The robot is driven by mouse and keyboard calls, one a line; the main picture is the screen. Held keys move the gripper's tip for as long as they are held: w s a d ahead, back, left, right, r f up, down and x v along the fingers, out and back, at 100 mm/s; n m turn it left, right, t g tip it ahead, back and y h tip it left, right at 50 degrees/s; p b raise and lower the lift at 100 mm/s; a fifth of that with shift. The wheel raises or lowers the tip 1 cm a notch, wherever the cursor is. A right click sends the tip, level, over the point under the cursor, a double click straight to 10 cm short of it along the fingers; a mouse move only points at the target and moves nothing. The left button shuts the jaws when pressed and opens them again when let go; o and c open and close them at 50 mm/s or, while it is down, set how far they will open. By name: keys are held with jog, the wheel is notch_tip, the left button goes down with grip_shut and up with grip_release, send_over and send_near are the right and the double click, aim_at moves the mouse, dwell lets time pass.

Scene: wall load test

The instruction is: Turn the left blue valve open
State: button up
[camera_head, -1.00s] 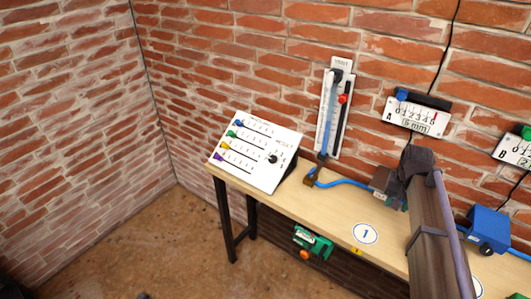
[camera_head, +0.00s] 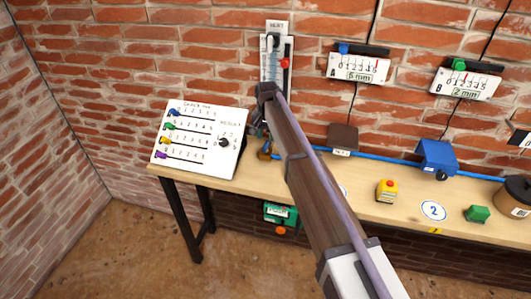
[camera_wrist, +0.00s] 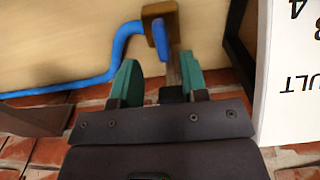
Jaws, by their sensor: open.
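In the wrist view a short upright blue piece (camera_wrist: 159,36) stands at a brown block (camera_wrist: 162,22), with blue hose leading off to the left. It looks like the left blue valve's handle, but I cannot tell it surely from hose. My gripper (camera_wrist: 159,72) is open, its two green fingers apart, with the blue piece just beyond the fingertips, near the middle of the gap. In the head view the brown block (camera_head: 265,152) is at the bench's left part, partly hidden by my arm. The fingertips are too small to make out there.
A white sloped panel with coloured sliders (camera_head: 200,138) stands close at the left; its edge also shows in the wrist view (camera_wrist: 290,95). A vertical gauge (camera_head: 273,50) hangs behind.

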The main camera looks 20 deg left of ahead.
aim_at(266, 144)
notch_tip(266, 144, down, 4)
jog(key=b, duration=0.2)
jog(key=shift+a+f+b, duration=0.15)
jog(key=shift+f+b, duration=0.1)
jog(key=shift+b, duration=0.05)
jog(key=shift+r, duration=0.1)
jog(key=shift+r, duration=0.1)
jog(key=shift+c, duration=0.2)
grip_shut()
